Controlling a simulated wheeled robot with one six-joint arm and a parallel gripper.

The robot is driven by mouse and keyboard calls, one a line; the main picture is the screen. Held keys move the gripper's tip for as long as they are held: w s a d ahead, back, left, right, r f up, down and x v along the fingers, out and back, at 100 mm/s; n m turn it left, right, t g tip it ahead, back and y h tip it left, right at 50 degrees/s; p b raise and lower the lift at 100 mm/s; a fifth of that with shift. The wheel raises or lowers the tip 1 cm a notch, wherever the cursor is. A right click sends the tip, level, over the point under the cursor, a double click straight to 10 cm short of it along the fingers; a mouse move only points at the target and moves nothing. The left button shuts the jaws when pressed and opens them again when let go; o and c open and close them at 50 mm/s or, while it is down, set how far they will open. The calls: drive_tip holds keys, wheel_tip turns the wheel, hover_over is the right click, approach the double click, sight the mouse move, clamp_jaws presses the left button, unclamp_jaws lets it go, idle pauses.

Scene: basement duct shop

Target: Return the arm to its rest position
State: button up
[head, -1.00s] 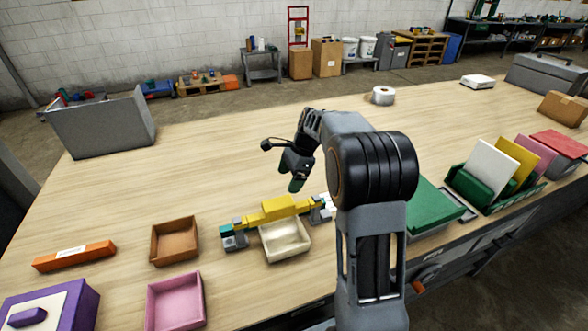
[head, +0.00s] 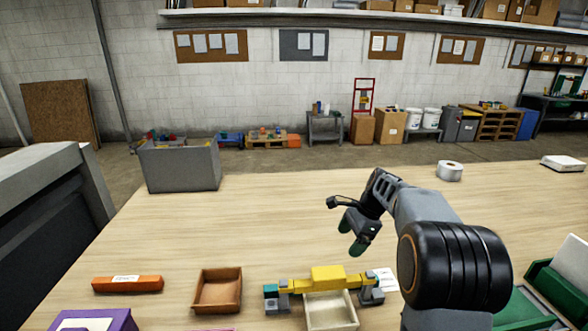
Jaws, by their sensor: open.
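My arm rises from the lower right of the head view and bends over the workbench (head: 270,215). My gripper (head: 357,240) hangs above the bench with its dark green fingers pointing down. It appears empty. The gripper is behind and above a yellow bridge-like piece (head: 328,279) on grey supports, apart from it. A cream tray (head: 331,314) sits under the front of that piece.
A brown tray (head: 217,290), an orange bar (head: 127,284) and a purple box (head: 95,321) lie at the front left. A grey bin (head: 179,168) stands at the back left. A tape roll (head: 450,171) is at the back right. The bench middle is clear.

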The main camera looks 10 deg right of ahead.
drive_tip(key=s+a+n+t+h, duration=0.2)
drive_tip(key=s+n, duration=0.6)
drive_tip(key=s, duration=0.3)
drive_tip(key=s+a+r+n+t+h, duration=0.1)
drive_tip(key=s+a+n+t+h, duration=0.1)
drive_tip(key=s+n, duration=0.7)
drive_tip(key=shift+s+a, duration=0.55)
drive_tip(key=shift+s, duration=0.35)
